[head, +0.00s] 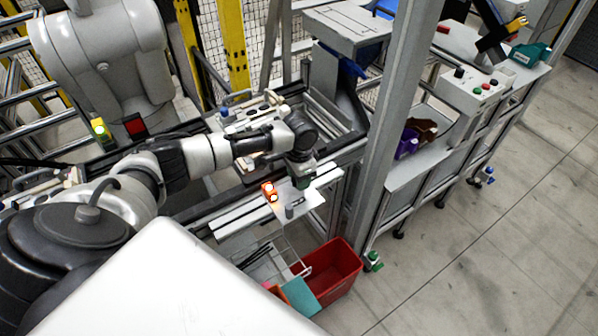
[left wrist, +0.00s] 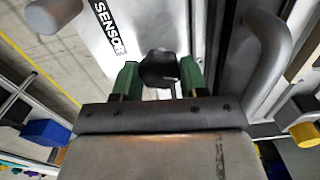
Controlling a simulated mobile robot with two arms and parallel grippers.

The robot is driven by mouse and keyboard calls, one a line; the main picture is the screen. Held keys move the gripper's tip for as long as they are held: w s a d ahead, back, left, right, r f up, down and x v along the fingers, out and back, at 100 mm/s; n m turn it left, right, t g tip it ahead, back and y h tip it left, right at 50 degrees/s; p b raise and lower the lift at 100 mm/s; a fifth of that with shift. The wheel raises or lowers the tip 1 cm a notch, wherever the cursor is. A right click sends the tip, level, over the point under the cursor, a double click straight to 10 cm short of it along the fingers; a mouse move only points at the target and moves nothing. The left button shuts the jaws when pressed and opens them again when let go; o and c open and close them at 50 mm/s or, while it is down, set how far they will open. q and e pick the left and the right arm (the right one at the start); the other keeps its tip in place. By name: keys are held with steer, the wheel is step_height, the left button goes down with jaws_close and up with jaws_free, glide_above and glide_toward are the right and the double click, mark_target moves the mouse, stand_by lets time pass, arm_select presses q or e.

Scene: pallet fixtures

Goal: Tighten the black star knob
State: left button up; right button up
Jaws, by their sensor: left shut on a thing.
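The black star knob (left wrist: 160,68) sits between the two green fingers of my left gripper (left wrist: 159,77) in the left wrist view. The gripper is shut on it, and the fingers hide its sides. The knob is at a pale plate (left wrist: 136,22) marked SENSOR. In the head view my left arm reaches from the left, and its gripper (head: 301,181) points down at the plate (head: 312,197). The knob is hidden there by the gripper. My right gripper is not in view.
A lit orange lamp (head: 270,191) stands just left of the gripper. A red bin (head: 338,272) is below the plate. A grey post (head: 392,130) rises close to the right. A grey handle (left wrist: 268,50) shows in the left wrist view. Open floor (head: 480,240) lies at right.

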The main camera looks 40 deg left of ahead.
arm_select(q)
steer(key=m+p, duration=0.1)
steer(key=m, duration=0.4)
steer(key=shift+r+m, duration=0.1)
steer(key=shift+m, duration=0.2)
steer(key=m, duration=0.2)
steer(key=shift+m, duration=0.3)
steer(key=shift+m+p, duration=0.3)
steer(key=shift+m, duration=1.6)
steer(key=o, duration=0.9)
steer(key=shift+o, duration=0.2)
step_height(320, 180, up, 11)
steer(key=b, duration=0.2)
